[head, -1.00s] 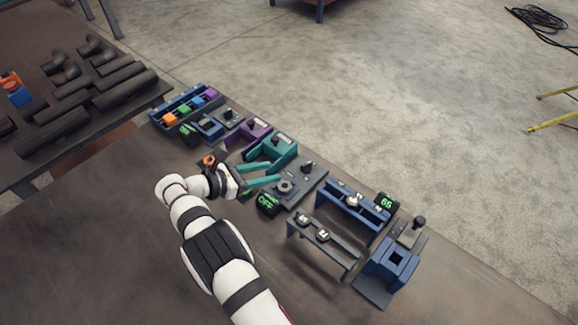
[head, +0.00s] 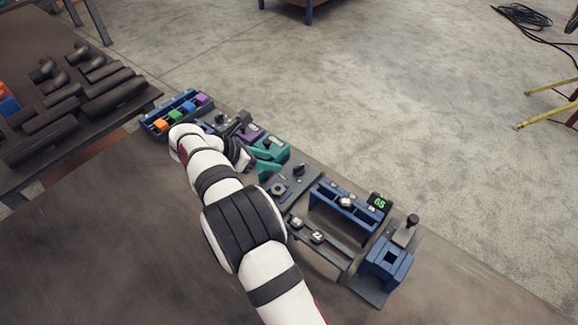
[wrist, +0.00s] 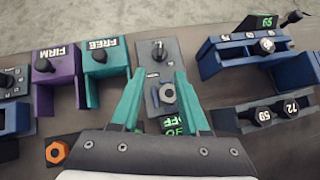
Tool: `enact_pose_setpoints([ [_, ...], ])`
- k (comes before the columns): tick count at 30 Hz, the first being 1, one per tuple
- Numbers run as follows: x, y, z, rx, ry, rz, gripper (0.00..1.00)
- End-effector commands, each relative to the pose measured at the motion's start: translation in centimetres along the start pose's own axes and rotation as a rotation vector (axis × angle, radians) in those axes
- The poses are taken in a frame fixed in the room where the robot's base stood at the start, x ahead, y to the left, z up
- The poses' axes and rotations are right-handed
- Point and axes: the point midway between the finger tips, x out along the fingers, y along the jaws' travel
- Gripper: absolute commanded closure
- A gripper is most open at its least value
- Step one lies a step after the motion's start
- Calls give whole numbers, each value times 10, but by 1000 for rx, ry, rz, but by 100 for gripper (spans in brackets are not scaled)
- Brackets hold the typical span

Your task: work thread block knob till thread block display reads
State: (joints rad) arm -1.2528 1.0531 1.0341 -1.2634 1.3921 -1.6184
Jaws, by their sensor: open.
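The grey plate (wrist: 147,98) with a black knob (wrist: 158,52) and a steel hex nut appears to be the thread block. Its plate also shows in the head view (head: 306,184), with its knob (head: 299,170). A black display with green OFF (wrist: 172,123) lies near its end in the wrist view and is partly behind my gripper. My arm hides that display in the head view. My gripper (wrist: 158,78) is open, its teal fingers spread over the plate on either side of the nut. Nothing is between the fingertips; the knob is just beyond them.
A teal FREE block (wrist: 104,62) and purple FIRM block (wrist: 55,80) stand left of the plate. A blue stand (head: 345,210) with a display reading 65 (head: 379,202) and a low grey rail (head: 330,251) stand right. An orange hex nut (wrist: 57,152) lies at lower left.

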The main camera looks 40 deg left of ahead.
Motion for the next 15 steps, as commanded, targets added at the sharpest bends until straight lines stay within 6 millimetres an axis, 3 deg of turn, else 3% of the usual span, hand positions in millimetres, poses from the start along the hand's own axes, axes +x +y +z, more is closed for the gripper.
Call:
enact_pose_setpoints([
  [3, 38, -2, 0, 0, 0, -5, 55],
  [9, 89, -1, -1, 1, -1, -3, 55],
  [15, 111, 0, 0, 1, -2, 0, 55],
])
